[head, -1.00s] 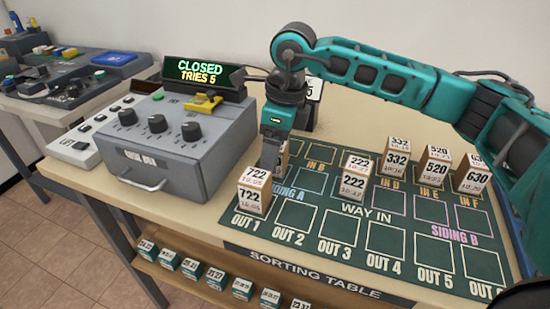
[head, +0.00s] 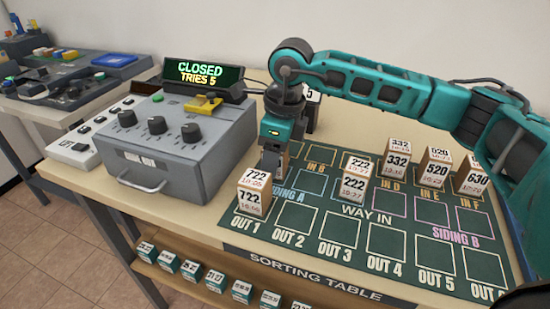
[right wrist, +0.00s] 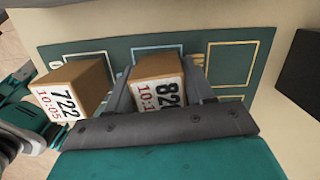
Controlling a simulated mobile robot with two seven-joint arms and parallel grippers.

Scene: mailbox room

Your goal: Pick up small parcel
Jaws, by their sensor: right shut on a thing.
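My right gripper (head: 271,168) points down at the left end of the sorting table. It is shut on a small box-shaped parcel (right wrist: 158,68) with a brown top and a label reading "82" and a further, partly hidden digit. In the head view the gripper hides most of this parcel. In the right wrist view a finger stands on each side of it. A parcel marked 722 (head: 250,203) stands just in front, on OUT 1; it also shows in the right wrist view (right wrist: 65,105), left of the gripper. My left gripper is not in view.
Parcels marked 222 (head: 354,188), 332 (head: 396,166), 520 (head: 433,175) and 630 (head: 470,184) stand to the right on the green mat (head: 335,208). A grey control box (head: 160,170) with knobs is on the left. The front OUT squares right of OUT 1 are empty.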

